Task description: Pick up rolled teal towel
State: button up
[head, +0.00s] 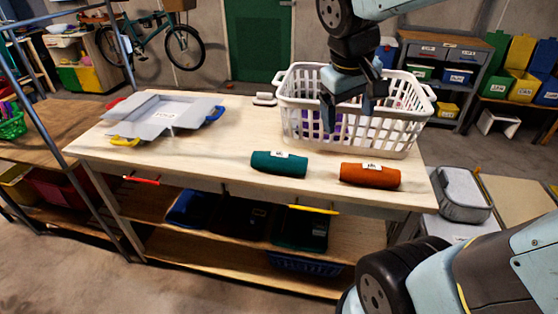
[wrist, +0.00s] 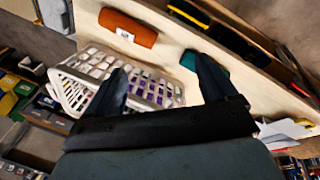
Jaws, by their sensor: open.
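The rolled teal towel (head: 279,164) lies on the wooden table near its front edge, with a small white label on top. A rolled orange towel (head: 370,175) lies to its right, a short gap apart. My gripper (head: 348,112) is open and empty above the white laundry basket (head: 405,133), behind the two towels and apart from them. In the wrist view, the teal towel (wrist: 197,62) is partly hidden behind the right finger of my gripper (wrist: 165,88). The orange towel (wrist: 127,28) shows at the upper left there.
The basket holds purple and white items. A grey folding board (head: 160,115) with coloured corners lies on the table's left. Bare tabletop (head: 225,140) lies between board and teal towel. A metal rack post (head: 60,120) stands at left. Dark bins sit on the shelf below.

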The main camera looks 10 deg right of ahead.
jog(key=w+a+f+n+g+h, duration=0.1)
jog(key=w+a+f+n+h, duration=0.5)
jog(key=w+a+f, duration=0.4)
jog(key=n+t+h, duration=0.3)
jog(key=n, duration=0.3)
send_near(274, 159)
jog(key=x, duration=1)
jog(key=shift+f, duration=0.15)
jog(key=c, duration=0.9)
jog(key=shift+c, duration=0.3)
